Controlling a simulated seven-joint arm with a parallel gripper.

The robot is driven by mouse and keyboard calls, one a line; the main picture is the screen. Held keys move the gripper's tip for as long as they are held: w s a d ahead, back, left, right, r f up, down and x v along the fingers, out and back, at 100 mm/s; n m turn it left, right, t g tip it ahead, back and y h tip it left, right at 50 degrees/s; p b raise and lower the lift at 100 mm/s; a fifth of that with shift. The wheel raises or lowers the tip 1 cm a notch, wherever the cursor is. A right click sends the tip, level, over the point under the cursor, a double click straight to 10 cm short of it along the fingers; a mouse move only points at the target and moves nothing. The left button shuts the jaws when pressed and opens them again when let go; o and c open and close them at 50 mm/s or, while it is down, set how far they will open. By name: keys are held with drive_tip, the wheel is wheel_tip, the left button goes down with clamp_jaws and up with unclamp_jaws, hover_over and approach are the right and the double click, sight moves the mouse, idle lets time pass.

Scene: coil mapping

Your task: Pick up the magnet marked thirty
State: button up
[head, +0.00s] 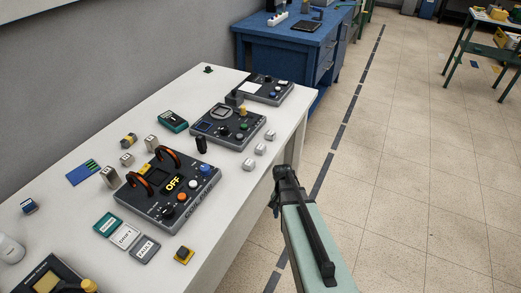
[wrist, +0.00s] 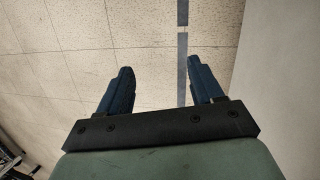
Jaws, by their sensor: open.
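Several small metallic grey blocks stand on the white table, and any of them could be magnets. Three are at the left: a taller block (head: 109,177), a small block (head: 127,159) and another block (head: 152,144). Three pale blocks stand in a row near the right edge: a front block (head: 248,163), a middle block (head: 262,149) and a back block (head: 270,136). Their markings are too small to read, so I cannot tell which is marked thirty. My gripper (wrist: 160,80) is open and empty over the floor, just right of the table.
A dark control box (head: 168,187) with two orange-black coils and a display reading OFF stands mid-table. Another box (head: 228,127) and a further one (head: 265,88) stand behind it. Labelled tiles (head: 125,236) lie in front. A blue cabinet (head: 275,60) stands behind the table.

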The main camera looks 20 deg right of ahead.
drive_tip(key=w+d+r+m+t, duration=0.1)
drive_tip(key=w+d+r+m, duration=0.1)
drive_tip(key=w+d+r, duration=0.45)
drive_tip(key=w+d+r+m, duration=0.1)
drive_tip(key=w+r, duration=0.2)
drive_tip(key=r, duration=0.6)
drive_tip(key=w+d+r+m+t, duration=0.15)
drive_tip(key=w+d+r, duration=0.25)
drive_tip(key=r, duration=0.4)
drive_tip(key=w+a+r+n, duration=0.1)
drive_tip(key=a+r+n, duration=0.2)
drive_tip(key=a+r, duration=1.4)
hover_over(260, 147)
drive_tip(key=shift+t, duration=0.35)
drive_tip(key=f, duration=0.8)
drive_tip(key=shift+s+a+f, duration=0.1)
drive_tip(key=shift+a+f, duration=0.15)
drive_tip(key=shift+w+d+f, duration=0.1)
drive_tip(key=shift+d+f, duration=0.1)
drive_tip(key=shift+f, duration=1.15)
drive_tip(key=shift+w+d+f, duration=0.1)
drive_tip(key=shift+d+f, duration=0.05)
drive_tip(key=shift+f, duration=1.15)
clamp_jaws()
